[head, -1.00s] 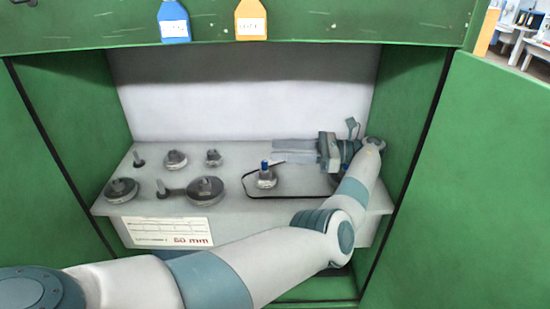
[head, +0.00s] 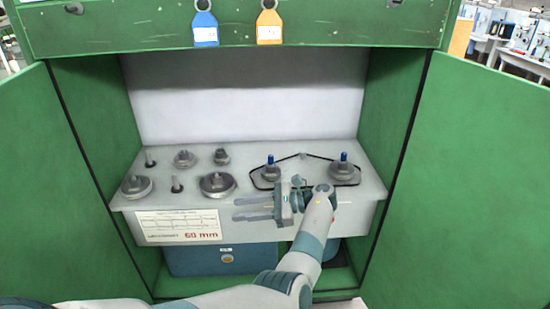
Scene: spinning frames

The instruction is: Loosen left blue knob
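The left blue knob (head: 270,160) stands upright on a grey pulley at the left end of a black belt loop on the grey shelf. The right blue knob (head: 344,157) stands on a similar pulley at the loop's right end. My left gripper (head: 237,208) is in front of the shelf's front edge, nearer to me than the left knob. Its two fingers point left with a gap between them and nothing in it. It touches neither knob. My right gripper is not in view.
Several grey pulleys and posts (head: 217,184) stand on the shelf's left half. Green cabinet doors (head: 480,180) stand open at both sides. A blue box (head: 205,260) sits below the shelf. Blue and orange tags (head: 205,30) hang above the opening.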

